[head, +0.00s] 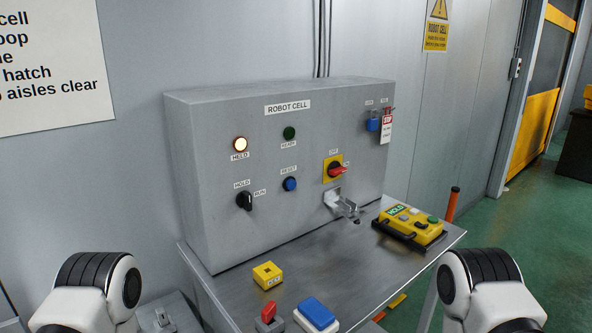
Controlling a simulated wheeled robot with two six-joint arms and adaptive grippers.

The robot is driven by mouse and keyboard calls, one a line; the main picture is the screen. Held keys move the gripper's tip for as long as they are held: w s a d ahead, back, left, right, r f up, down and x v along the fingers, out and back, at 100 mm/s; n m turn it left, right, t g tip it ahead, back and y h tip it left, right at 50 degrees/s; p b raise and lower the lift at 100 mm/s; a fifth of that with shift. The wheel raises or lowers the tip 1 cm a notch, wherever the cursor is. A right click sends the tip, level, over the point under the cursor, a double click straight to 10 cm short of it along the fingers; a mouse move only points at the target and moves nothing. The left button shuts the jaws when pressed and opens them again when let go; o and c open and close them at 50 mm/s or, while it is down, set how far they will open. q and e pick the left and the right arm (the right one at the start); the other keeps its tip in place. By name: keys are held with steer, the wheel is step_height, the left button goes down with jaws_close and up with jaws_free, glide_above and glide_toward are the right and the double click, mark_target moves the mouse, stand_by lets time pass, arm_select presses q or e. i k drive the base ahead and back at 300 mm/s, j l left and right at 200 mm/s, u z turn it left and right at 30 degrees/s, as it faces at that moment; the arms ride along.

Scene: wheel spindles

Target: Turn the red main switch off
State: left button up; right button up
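The red main switch (337,171) is a red rotary handle on a yellow plate (328,162), on the front of the grey ROBOT CELL panel (220,200). Its handle points to the right and slightly up. A small label that seems to read OFF (333,152) sits above the plate, and another small label, too small to read surely, is at its right. Neither of my grippers is in view. Only white and black parts of my arms show at the lower left and lower right corners, well apart from the switch.
A metal bracket (342,205) juts out below the switch. A blue padlock (372,121) and a red-and-white tag (386,129) hang at the upper right. On the steel shelf (225,292) stand a yellow pendant (411,228), a yellow block (267,275) and a blue-and-white box (317,313).

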mark_target(334, 169)
steer(key=i+l+u, duration=0.15)
steer(key=l+u, duration=0.2)
steer(key=l, duration=1.05)
steer(key=l+u, duration=0.35)
steer(key=l, duration=1.1)
